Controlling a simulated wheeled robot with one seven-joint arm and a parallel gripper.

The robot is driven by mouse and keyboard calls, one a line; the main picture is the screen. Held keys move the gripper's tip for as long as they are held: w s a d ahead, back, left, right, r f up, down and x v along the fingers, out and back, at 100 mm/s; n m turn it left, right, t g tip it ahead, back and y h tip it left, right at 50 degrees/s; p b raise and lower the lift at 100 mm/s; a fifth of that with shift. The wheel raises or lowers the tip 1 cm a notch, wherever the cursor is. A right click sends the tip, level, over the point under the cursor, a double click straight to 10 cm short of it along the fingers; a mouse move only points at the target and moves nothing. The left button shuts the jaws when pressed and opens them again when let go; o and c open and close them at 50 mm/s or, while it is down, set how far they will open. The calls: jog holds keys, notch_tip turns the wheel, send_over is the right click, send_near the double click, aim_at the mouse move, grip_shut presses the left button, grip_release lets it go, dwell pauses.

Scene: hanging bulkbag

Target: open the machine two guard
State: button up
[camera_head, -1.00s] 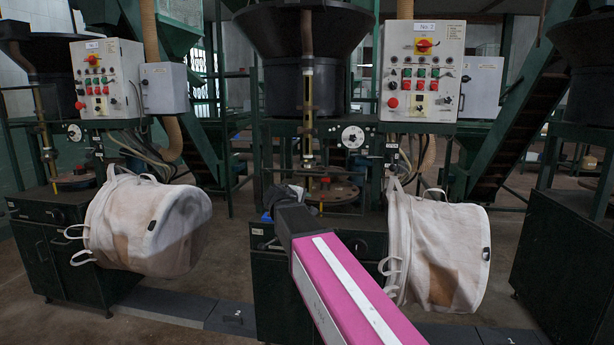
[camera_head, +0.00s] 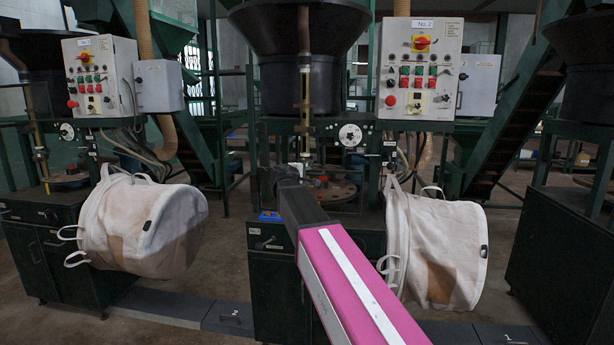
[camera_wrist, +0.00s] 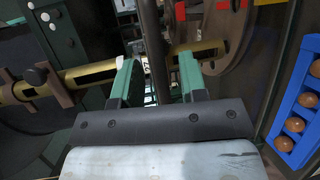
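Machine two stands in the middle of the head view, with its control panel (camera_head: 419,70) marked No. 2 and a slim brass tube (camera_head: 305,95) running down below its black hopper. I cannot tell for certain which part is the guard. My gripper (camera_wrist: 158,80) shows two green fingers apart in the wrist view. A dark bar (camera_wrist: 155,40) appears between them, and a slotted brass tube (camera_wrist: 85,76) crosses behind them; I cannot tell whether either is touched. In the head view my arm hides the fingertips, in front of the machine's lower middle.
A blue tray (camera_wrist: 295,120) of brown balls lies at the right in the wrist view. White bulk bags hang at left (camera_head: 140,225) and right (camera_head: 438,250) of machine two's cabinet. Another machine's panel (camera_head: 98,76) stands at left. Bare floor shows in front.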

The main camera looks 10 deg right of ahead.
jog(key=shift+w+d+f, duration=0.1)
jog(key=shift+w+d, duration=0.35)
jog(key=shift+w, duration=0.05)
grip_shut()
notch_tip(320, 180, up, 39)
jog(key=shift+f, duration=0.1)
grip_release()
